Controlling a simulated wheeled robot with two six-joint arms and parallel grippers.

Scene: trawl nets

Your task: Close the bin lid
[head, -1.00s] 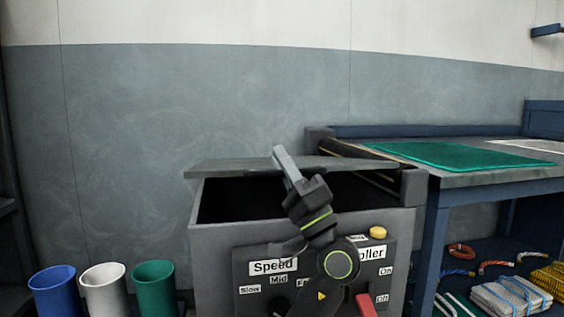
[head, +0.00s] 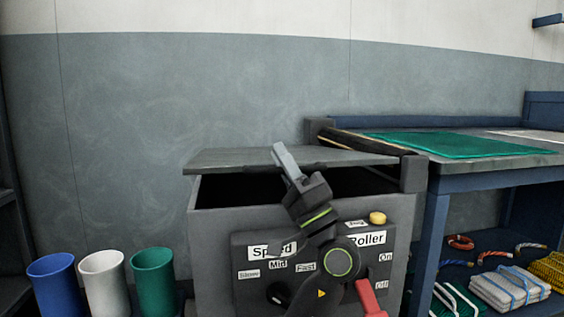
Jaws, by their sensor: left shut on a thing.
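The grey bin (head: 205,235) stands in the middle of the view, with a dark opening at its top. Its flat grey lid (head: 225,160) is tilted over the opening, lower than upright, with a dark gap below its front edge. My left gripper (head: 286,160) is at the lid's front edge, its pale fingers lying over the lid. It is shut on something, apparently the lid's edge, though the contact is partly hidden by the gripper. My right gripper is not in view.
The bin's front carries a control panel with a yellow button (head: 377,218) and a red lever (head: 369,298). Blue (head: 53,285), white (head: 103,280) and green (head: 153,280) cups stand at left. A blue table (head: 470,175) with a green mat (head: 450,144) stands at right.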

